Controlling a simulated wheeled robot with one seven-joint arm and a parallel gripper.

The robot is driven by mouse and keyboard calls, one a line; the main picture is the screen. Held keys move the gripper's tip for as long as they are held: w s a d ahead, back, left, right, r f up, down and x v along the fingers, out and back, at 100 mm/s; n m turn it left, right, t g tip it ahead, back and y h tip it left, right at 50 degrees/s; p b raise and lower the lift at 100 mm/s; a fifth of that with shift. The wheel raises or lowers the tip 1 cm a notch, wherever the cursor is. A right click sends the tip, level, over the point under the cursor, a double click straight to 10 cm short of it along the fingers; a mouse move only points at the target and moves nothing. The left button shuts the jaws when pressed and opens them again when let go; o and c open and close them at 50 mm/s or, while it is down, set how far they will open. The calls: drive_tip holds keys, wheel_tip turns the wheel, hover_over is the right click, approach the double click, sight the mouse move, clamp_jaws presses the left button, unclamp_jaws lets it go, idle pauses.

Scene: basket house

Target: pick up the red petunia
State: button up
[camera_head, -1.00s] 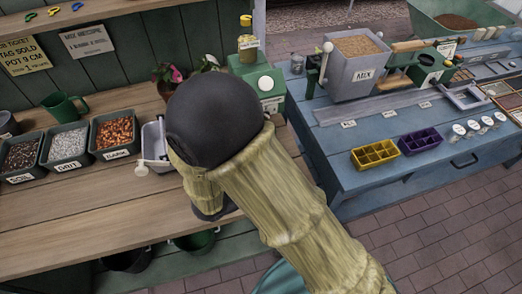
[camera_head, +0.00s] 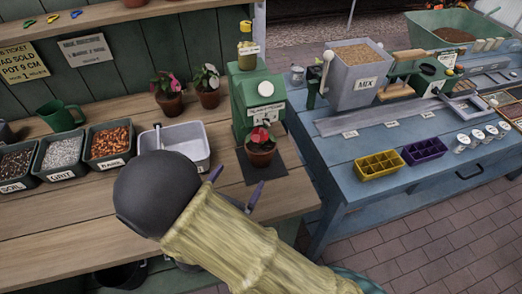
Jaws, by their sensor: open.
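A potted plant with a red flower (camera_head: 260,137), which fits the red petunia, stands upright in a terracotta pot on a dark mat (camera_head: 277,172), in front of a green machine. My gripper (camera_head: 236,183) shows as two purple fingertips, apart and empty, just to the front left of this pot. Its palm is hidden behind my arm. I cannot tell its height over the bench or its exact distance from the pot. Two other potted plants stand farther back: one with pink flowers (camera_head: 166,91) and one with white flowers (camera_head: 208,86).
The green machine (camera_head: 258,103) stands close behind the red flower's pot. A white tub (camera_head: 175,146) and several labelled bins, such as the bark bin (camera_head: 108,145), stand to the left. A blue table (camera_head: 345,170) with yellow and purple trays lies to the right.

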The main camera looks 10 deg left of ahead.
sight(253, 157)
drive_tip(key=w, duration=0.2)
drive_tip(key=w+d, duration=0.1)
drive_tip(key=w, duration=0.2)
drive_tip(key=w+p, duration=0.1)
drive_tip(key=w, duration=0.2)
drive_tip(key=shift+w+d, duration=0.2)
drive_tip(key=shift+d, duration=0.15)
drive_tip(key=w, duration=0.2)
drive_tip(key=w+d+p, duration=0.1)
drive_tip(key=w, duration=0.1)
drive_tip(key=shift+w+d+r+p, duration=0.1)
drive_tip(key=shift+w+r+p, duration=0.05)
drive_tip(key=shift+w+p, duration=0.2)
drive_tip(key=shift+w+d, duration=0.1)
drive_tip(key=shift+w, duration=0.25)
drive_tip(key=shift+s, duration=0.25)
drive_tip(key=c, duration=1)
